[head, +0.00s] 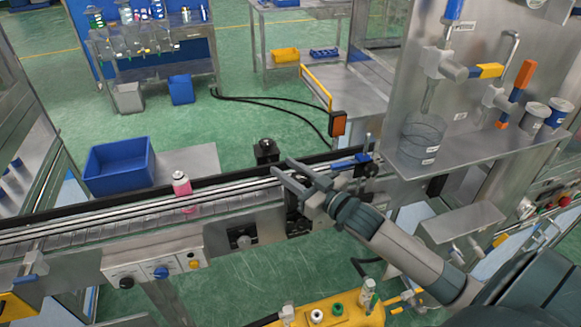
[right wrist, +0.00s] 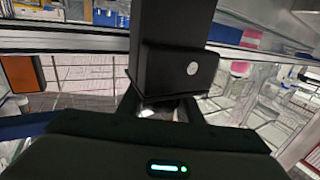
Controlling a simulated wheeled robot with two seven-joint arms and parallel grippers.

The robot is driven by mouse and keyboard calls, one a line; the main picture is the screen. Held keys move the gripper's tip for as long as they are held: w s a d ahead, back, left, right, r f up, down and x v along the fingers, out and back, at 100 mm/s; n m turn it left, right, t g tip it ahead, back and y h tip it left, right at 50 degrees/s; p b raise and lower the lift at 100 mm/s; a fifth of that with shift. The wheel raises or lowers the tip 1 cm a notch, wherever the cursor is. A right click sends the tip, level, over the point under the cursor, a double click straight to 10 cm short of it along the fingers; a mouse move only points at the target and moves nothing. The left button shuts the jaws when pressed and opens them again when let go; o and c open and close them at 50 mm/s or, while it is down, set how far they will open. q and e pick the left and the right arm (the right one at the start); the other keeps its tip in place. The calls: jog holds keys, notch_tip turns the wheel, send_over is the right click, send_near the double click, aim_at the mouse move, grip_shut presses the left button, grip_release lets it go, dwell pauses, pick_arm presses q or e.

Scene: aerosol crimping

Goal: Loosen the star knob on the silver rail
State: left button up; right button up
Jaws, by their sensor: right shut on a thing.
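The silver rail (head: 130,208) runs along the conveyor, from the lower left to the middle right in the head view. My right gripper (head: 282,171) reaches in from the lower right, with its fingers at the rail. In the right wrist view its fingers close in under a black block (right wrist: 178,70) on a black upright. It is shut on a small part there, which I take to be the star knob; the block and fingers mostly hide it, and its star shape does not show. My left gripper is not in view.
A pink can with a silver top (head: 182,185) stands on the conveyor left of my gripper. A black block (head: 266,151) stands behind the rail. A blue-handled fixture (head: 350,162) is close on the right. A blue bin (head: 119,166) sits behind the conveyor.

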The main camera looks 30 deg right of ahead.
jog(key=shift+a+r+n+g+y, duration=0.15)
jog(key=shift+n+g+y, duration=0.15)
jog(key=shift+n+y, duration=0.45)
jog(key=shift+y, duration=0.35)
jog(key=o, duration=1)
jog(key=shift+a, duration=0.1)
jog(key=shift+o, duration=0.2)
jog(key=shift+s, duration=0.15)
